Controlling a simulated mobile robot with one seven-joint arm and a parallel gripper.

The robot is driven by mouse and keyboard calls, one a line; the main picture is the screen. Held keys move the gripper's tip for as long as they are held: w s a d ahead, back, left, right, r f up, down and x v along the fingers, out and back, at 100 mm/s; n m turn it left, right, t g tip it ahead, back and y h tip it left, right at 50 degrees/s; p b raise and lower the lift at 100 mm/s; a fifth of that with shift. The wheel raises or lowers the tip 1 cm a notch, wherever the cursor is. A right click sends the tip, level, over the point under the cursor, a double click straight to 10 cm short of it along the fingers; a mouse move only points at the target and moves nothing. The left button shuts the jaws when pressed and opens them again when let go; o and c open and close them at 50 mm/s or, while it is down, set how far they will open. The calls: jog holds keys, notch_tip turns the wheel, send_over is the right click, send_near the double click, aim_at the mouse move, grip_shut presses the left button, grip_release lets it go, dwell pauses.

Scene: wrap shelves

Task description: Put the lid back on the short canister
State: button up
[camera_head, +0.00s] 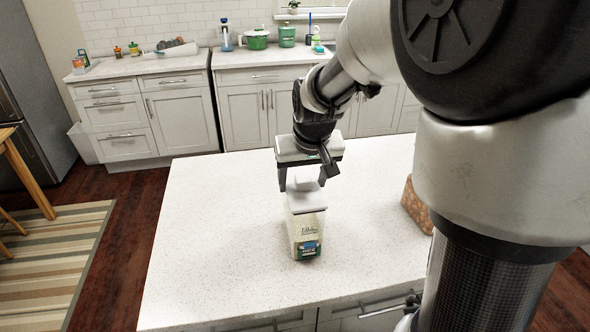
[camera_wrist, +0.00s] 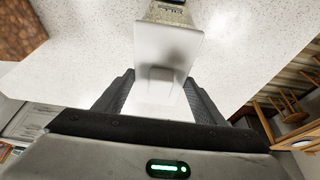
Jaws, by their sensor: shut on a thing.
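The short canister (camera_head: 307,236) is clear, with pale contents and a blue-green label, and stands upright on the white counter. In the wrist view only a strip of the canister (camera_wrist: 170,14) shows beyond the lid. The white lid (camera_head: 308,202) is over the canister's mouth; it also fills the middle of the wrist view (camera_wrist: 168,42). I cannot tell whether it touches the rim all round. My gripper (camera_head: 306,173) points down above the canister, its fingers on either side of the lid's raised knob. In the wrist view my gripper (camera_wrist: 159,80) is shut on that knob.
A brown speckled block (camera_head: 416,207) stands on the counter at the right, partly hidden by my arm. The counter (camera_head: 215,240) is clear left of the canister. A back counter with a green pot (camera_head: 257,40) and bottles is far off.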

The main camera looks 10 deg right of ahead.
jog(key=shift+f+b, duration=0.6)
jog(key=shift+f, duration=0.05)
dwell(0.7)
jog(key=o, duration=1.5)
jog(key=shift+o, duration=0.2)
jog(key=shift+r+p, duration=2.45)
jog(key=shift+r, duration=1.1)
